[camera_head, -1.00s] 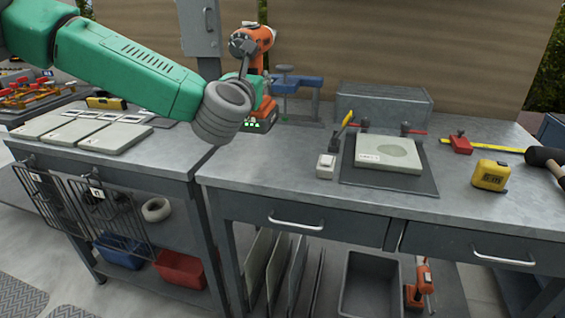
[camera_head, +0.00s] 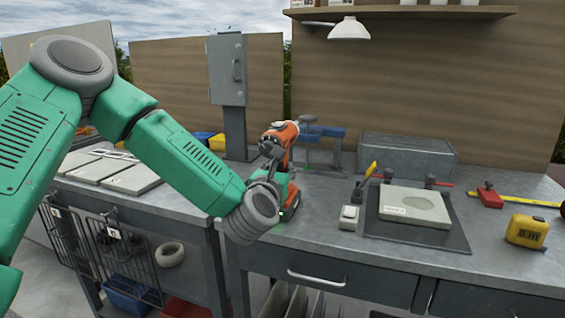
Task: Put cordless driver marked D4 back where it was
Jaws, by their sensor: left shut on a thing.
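An orange and dark cordless driver (camera_head: 283,138) is upright at the left end of the right-hand workbench. No marking can be read on it. My left gripper (camera_head: 277,179) is shut on the driver at its handle, and my wrist hides part of the handle. The driver's base is low, at or just above the bench top; I cannot tell whether it touches. A green glow shows on the bench beside the base. My right gripper is not in view.
A blue clamp (camera_head: 322,132) and a grey box (camera_head: 407,161) stand behind the driver. A small white device (camera_head: 349,217) and a dark mat (camera_head: 447,237) with a pale plate (camera_head: 414,207) lie to the right. A yellow tape measure (camera_head: 526,231) is farther right. A lamp (camera_head: 349,29) hangs above.

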